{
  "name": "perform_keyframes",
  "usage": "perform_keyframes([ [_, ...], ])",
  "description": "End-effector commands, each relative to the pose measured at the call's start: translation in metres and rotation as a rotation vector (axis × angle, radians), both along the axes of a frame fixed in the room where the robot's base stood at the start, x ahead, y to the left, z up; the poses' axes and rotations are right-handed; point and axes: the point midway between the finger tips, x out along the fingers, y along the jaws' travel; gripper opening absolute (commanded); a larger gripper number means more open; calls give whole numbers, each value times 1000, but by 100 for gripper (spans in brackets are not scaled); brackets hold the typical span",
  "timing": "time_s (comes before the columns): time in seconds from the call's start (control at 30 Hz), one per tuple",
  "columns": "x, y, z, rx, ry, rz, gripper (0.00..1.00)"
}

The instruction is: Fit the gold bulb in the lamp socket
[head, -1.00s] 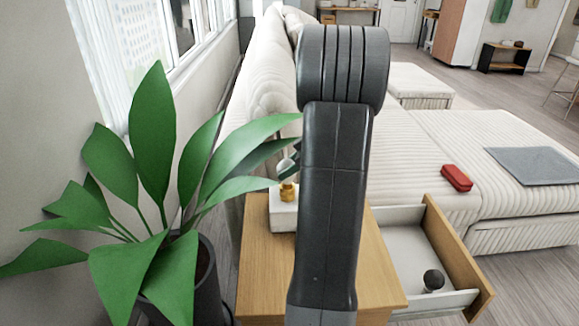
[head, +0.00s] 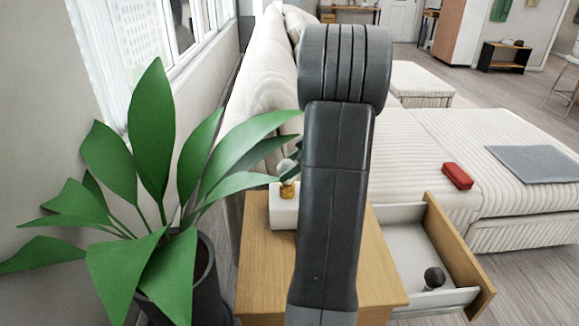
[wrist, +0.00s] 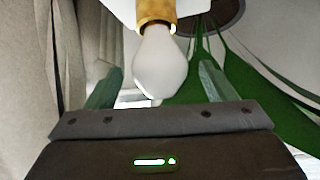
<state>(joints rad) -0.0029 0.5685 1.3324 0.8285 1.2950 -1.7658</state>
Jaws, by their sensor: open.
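A bulb with a frosted white glass (wrist: 160,65) is on the gold collar (wrist: 157,12) at the white lamp block in the wrist view. In the head view, the gold part (head: 288,190) shows on top of the white block (head: 284,211) on the wooden side table (head: 262,262). I cannot tell where bulb base and socket meet. My gripper (wrist: 160,72) is open, with one greenish finger on each side of the glass and visible gaps. In the head view my arm hides most of the gripper.
A potted plant (head: 160,215) stands left of the table, its leaves reaching close to the lamp block. An open drawer (head: 405,248) on the right holds a small dark object (head: 434,278). A sofa (head: 420,150) carries a red item (head: 457,176) and a grey cloth (head: 530,164).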

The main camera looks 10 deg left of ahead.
Motion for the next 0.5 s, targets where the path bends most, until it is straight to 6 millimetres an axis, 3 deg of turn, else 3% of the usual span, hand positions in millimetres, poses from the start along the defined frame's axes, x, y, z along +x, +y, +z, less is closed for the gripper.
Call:
perform_keyframes([
  [0.5,-5,-76,77,-1,-3,-3,78],
])
